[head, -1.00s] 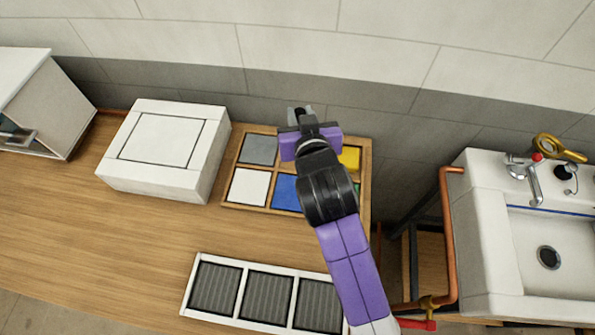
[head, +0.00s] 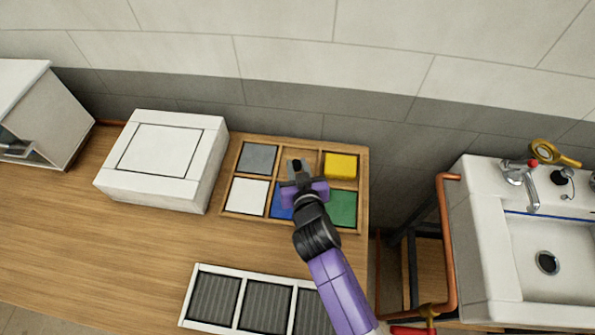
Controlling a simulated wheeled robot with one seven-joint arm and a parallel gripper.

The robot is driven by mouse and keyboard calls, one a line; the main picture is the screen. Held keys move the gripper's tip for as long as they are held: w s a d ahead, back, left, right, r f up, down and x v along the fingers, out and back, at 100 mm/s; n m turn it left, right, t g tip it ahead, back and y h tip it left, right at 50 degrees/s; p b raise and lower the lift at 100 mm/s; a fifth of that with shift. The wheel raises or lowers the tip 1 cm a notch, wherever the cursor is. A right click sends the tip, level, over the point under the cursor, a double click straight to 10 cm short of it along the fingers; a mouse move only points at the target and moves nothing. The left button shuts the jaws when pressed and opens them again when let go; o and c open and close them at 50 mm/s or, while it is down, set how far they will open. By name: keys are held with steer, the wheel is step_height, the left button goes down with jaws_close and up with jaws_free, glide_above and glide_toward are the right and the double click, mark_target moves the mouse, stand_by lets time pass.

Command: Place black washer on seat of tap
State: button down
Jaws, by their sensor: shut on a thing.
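My gripper (head: 297,168) is over the top middle compartment of the wooden sorting tray (head: 366,185). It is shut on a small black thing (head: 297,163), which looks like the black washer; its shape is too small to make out. The sink (head: 482,225) stands at the right, well away from my gripper. On its back ledge are a chrome tap (head: 533,190) with a red mark on top and, right of it, a second tap fitting (head: 563,174) with a dark top. I cannot make out the seat in either.
The tray's other compartments show grey, yellow, white, blue and green. A brass ring-ended tool (head: 552,152) lies behind the taps. A copper pipe (head: 442,240) runs up the sink's left side, across a gap from the bench.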

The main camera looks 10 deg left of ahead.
steer(key=shift+f, duration=1.4)
steer(key=shift+f+b, duration=0.2)
steer(key=shift+b, duration=0.15)
steer(key=c, duration=1.2)
jaws_free()
steer(key=shift+r, duration=0.1)
steer(key=shift+r+p, duration=0.2)
steer(key=shift+p, duration=0.1)
steer(key=b+v, duration=0.1)
steer(key=v, duration=0.9)
steer(key=shift+s+f, duration=0.1)
steer(key=shift+s, duration=0.2)
steer(key=shift+v, duration=0.75)
